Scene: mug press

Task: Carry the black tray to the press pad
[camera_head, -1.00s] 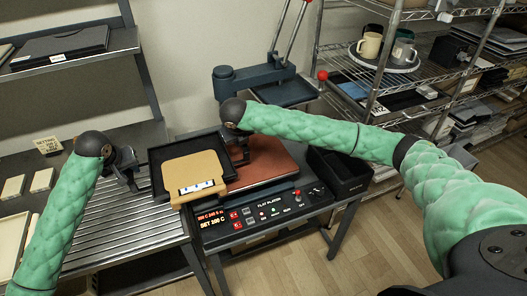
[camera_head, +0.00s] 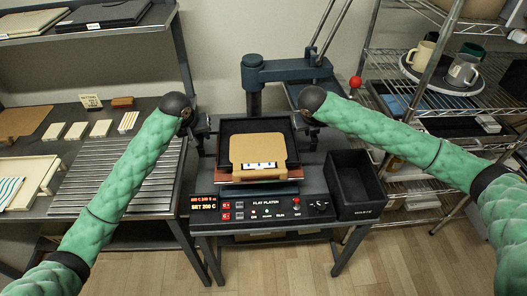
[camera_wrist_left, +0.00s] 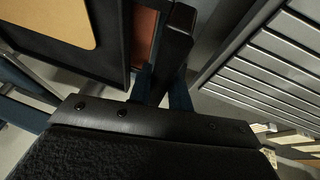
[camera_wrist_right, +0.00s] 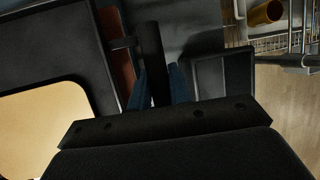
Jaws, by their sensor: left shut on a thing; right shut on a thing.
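The black tray (camera_head: 231,127) is above the red-brown press pad (camera_head: 227,181) of the flat platen press, with a tan board (camera_head: 258,147) lying on it. The tray also shows in the left wrist view (camera_wrist_left: 113,45) and the right wrist view (camera_wrist_right: 88,60). My left gripper (camera_head: 205,133) is shut on the tray's left side. My right gripper (camera_head: 303,125) is shut on its right side. The pad shows beside the tray in both wrist views. I cannot tell whether the tray touches the pad.
The press control panel (camera_head: 262,208) is at the front. An open black bin (camera_head: 355,185) stands right of the press. A ribbed metal surface (camera_head: 125,175) is at left. The upper press head (camera_head: 285,68) and its lever with a red knob (camera_head: 355,82) are behind.

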